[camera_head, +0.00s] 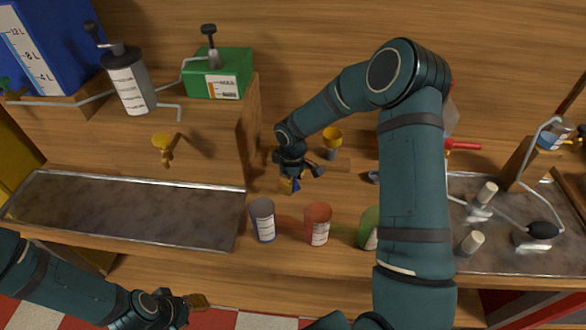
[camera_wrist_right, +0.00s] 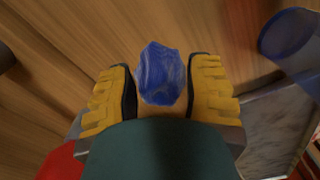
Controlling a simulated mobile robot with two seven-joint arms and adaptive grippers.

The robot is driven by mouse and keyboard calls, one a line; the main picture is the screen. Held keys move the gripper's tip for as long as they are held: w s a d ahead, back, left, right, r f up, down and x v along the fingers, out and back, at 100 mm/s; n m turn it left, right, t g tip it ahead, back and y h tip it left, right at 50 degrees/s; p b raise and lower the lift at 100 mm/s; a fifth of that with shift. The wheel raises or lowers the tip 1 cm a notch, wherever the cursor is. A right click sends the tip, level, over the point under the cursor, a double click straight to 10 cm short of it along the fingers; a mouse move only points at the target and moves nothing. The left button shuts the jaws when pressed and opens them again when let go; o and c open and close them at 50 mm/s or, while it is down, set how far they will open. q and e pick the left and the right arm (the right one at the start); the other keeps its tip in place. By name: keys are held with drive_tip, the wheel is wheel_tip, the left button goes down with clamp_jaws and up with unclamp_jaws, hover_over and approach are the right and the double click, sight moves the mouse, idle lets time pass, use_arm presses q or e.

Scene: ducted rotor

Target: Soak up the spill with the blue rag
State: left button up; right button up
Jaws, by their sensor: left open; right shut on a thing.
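My right gripper (camera_head: 290,184) reaches down over the wooden bench, behind the cups. It is shut on the blue rag (camera_head: 297,186), of which only a small part shows in the head view. In the right wrist view the crumpled blue rag (camera_wrist_right: 160,72) sits between the yellow finger pads of the right gripper (camera_wrist_right: 161,90). The wood lies beyond it; I cannot tell if the rag touches it. A faint reddish patch (camera_head: 287,223) shows between the blue-grey and red cups; I cannot tell if it is the spill. My left gripper (camera_head: 193,303) is open and empty at the bench's front.
A blue-grey cup (camera_head: 263,220), a red cup (camera_head: 317,225) and a partly hidden green cup (camera_head: 369,228) stand in a row. A yellow-topped item (camera_head: 332,137) stands behind. Metal trays lie left (camera_head: 130,210) and right (camera_head: 510,250). My right arm hides some bench.

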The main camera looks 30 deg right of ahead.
drive_tip(key=shift+w+a+r+p, duration=0.15)
drive_tip(key=shift+r+p, duration=0.25)
drive_tip(key=shift+r, duration=0.55)
drive_tip(key=shift+r+p, duration=0.55)
drive_tip(key=shift+r, duration=0.5)
